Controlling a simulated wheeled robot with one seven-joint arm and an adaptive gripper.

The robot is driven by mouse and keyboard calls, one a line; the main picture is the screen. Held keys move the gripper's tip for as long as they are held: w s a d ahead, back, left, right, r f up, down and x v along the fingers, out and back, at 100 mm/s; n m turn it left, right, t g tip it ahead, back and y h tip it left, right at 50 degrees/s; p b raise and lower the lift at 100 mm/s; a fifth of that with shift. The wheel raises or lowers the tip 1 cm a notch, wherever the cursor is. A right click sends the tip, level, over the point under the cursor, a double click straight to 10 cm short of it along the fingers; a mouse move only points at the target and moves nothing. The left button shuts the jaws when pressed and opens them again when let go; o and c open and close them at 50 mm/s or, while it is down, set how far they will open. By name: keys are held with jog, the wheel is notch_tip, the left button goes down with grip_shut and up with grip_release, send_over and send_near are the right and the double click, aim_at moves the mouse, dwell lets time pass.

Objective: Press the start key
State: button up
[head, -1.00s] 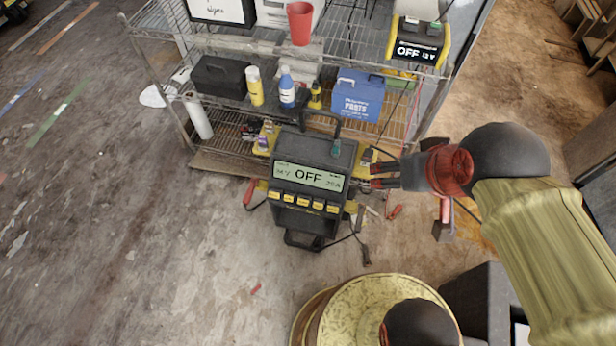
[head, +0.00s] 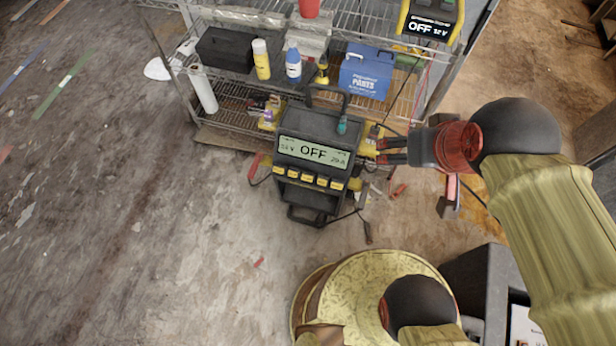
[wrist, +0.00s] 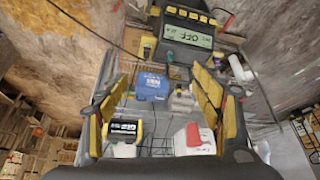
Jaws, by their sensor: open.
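A black charger (head: 345,125) with yellow corners stands before the wire shelf. Its lit display (head: 313,152) reads OFF, and it also shows upside down in the wrist view (wrist: 188,36). A row of several yellow keys (head: 308,178) runs below the display. Their labels are too small to read, so I cannot tell which is the start key. My gripper (head: 382,152) is open, just right of the display in the head view, with its fingers pointing left. In the wrist view my gripper (wrist: 161,82) shows nothing between its spread fingers. I see no contact with the keys.
The wire shelf (head: 262,18) behind holds a second yellow-black unit (head: 430,22) reading OFF, a blue parts box (head: 366,72), a black box (head: 225,49), bottles and a red cup (head: 309,7). Cables and red clamps lie around the charger. The floor at left is mostly clear.

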jog(key=shift+c, duration=0.6)
jog(key=c, duration=1.5)
grip_shut()
dwell(0.3)
